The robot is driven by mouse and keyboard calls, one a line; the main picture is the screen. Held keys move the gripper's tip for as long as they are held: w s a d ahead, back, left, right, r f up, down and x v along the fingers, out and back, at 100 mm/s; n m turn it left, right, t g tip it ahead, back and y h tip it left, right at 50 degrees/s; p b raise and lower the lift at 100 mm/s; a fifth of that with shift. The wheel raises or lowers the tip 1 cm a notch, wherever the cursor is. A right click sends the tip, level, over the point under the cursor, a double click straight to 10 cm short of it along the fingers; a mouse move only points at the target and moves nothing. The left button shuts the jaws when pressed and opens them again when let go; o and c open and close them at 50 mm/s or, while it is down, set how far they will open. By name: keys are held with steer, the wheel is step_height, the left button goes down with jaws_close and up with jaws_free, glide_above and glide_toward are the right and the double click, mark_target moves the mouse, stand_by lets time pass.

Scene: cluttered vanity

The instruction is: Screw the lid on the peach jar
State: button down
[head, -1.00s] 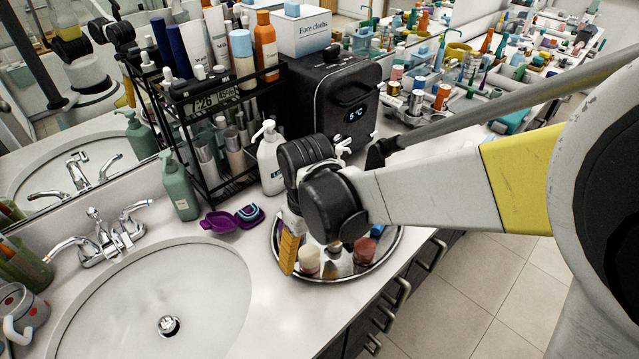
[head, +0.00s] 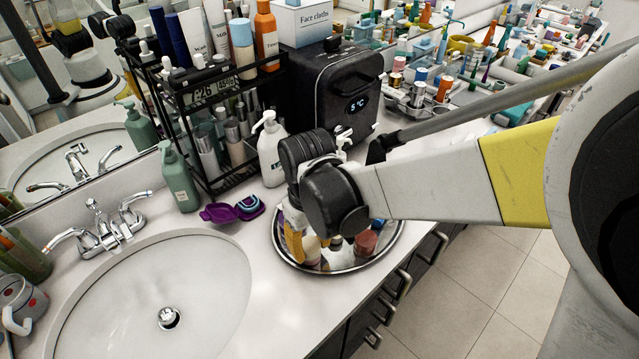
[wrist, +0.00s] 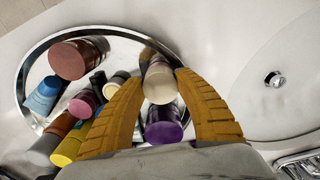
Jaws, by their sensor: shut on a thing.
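My gripper (wrist: 165,75) has orange-yellow ribbed fingers over the left part of a round mirrored tray (wrist: 33,72). The fingers are shut on a pale peach-beige round thing (wrist: 160,82), seen nearly end-on in the wrist view. It looks like the peach jar or its lid; I cannot tell which, nor whether a lid sits on it. In the head view one finger (head: 294,243) shows beside a peach-coloured thing (head: 311,249), and my wrist hides the rest. A purple round item (wrist: 163,127) lies just behind the held thing, between the fingers.
A reddish-brown jar (wrist: 78,58), a blue tube (wrist: 42,95), a pink-topped item (wrist: 83,103) and a yellow item (wrist: 68,148) crowd the tray. The sink (head: 150,290) is left. A purple case (head: 218,212), white pump bottle (head: 269,150) and black mini fridge (head: 330,90) stand nearby.

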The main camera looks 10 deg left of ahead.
stand_by(0.5)
steer(key=m, duration=0.4)
steer(key=shift+m, duration=0.4)
steer(key=shift+f, duration=0.1)
steer(key=shift+m, duration=0.3)
steer(key=c, duration=0.8)
jaws_free()
steer(key=shift+c, duration=0.2)
steer(key=shift+o, duration=0.5)
steer(key=o, duration=0.4)
